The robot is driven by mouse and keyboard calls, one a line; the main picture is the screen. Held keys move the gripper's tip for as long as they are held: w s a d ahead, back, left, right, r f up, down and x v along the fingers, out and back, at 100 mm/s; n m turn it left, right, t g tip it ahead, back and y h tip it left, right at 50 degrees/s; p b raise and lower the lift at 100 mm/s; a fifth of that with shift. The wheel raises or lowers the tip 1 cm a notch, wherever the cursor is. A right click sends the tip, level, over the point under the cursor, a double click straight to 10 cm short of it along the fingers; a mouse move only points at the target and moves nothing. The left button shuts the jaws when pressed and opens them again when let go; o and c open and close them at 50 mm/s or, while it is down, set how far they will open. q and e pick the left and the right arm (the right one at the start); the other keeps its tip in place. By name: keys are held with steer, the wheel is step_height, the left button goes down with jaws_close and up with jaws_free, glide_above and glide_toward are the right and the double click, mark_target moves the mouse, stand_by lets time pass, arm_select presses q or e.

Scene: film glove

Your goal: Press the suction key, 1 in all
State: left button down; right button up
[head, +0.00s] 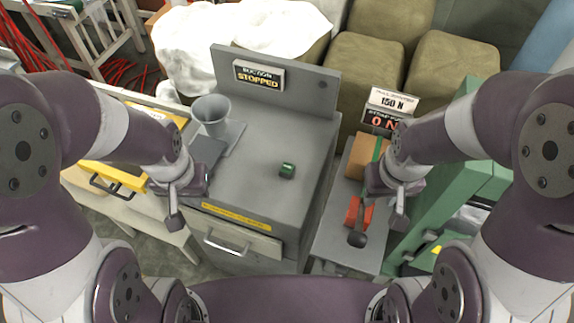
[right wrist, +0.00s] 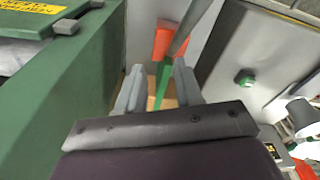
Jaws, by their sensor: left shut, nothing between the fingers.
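The suction key is a small green button (head: 287,170) on the grey bench top. It also shows at the right of the right wrist view (right wrist: 244,78). A sign (head: 259,76) on the panel behind reads "SUCTION STOPPED". My left gripper (head: 174,218) is shut and empty, over the bench's front left, well left of the button and apart from it. My right gripper (head: 398,217) is to the right of the button, above the strap stand. In the right wrist view its fingers (right wrist: 158,88) are apart, with a green strap seen between them.
A grey funnel-like cup (head: 211,112) stands on the bench's left. To the right, a brown box (head: 366,152) with a strap, a red part (head: 359,212) and a black-knobbed lever sit on a narrow stand. A green cabinet (head: 432,190) is further right. The bench around the button is clear.

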jaws_close()
steer(key=shift+r, duration=0.1)
stand_by(1.4)
